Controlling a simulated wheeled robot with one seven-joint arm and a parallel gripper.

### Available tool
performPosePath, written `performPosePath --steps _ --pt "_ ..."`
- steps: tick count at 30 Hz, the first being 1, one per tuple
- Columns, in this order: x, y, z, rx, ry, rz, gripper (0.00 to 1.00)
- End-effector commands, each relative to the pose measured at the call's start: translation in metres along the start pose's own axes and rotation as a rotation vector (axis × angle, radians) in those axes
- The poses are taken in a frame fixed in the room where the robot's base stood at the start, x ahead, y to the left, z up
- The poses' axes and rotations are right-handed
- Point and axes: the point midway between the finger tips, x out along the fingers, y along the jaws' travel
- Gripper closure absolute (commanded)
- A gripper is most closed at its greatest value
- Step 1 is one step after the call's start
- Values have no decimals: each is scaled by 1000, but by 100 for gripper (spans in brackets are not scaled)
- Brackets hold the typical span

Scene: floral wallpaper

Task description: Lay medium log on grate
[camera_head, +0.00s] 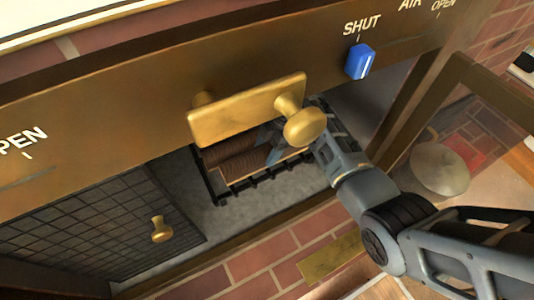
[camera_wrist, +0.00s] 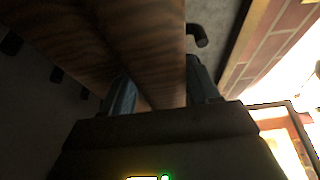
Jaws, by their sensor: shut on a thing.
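Brown ridged logs lie at the dark grate (camera_head: 262,186) inside the firebox, one behind (camera_head: 225,152) and one nearer (camera_head: 240,168). The brass plate and knob hide part of them. My gripper (camera_head: 274,150) reaches in from the right, low over the grate, partly hidden by the knob. In the wrist view, my gripper (camera_wrist: 160,92) is shut on a brown log (camera_wrist: 158,50), one finger on each side. More brown wood (camera_wrist: 65,40) lies close along its left. I cannot tell whether the held log rests on the grate, or which size it is.
The brass front with its plate (camera_head: 245,108) and knob (camera_head: 304,126) overhangs the opening. A blue slider (camera_head: 360,62) is under SHUT. A dark mesh screen (camera_head: 100,225) with a small knob stands left. A framed glass door (camera_head: 440,125) is open at right. Bare grey floor shows left of the grate.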

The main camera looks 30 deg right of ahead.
Motion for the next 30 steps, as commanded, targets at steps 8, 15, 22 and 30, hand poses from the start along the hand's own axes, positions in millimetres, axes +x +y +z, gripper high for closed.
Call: performPosePath --steps 8,15,22,30 --pt "17 1 7 -1 0 3 91" --pt "18 0 8 0 0 1 32" --pt "18 0 8 0 0 0 28" --pt "-6 0 7 0 0 3 28"
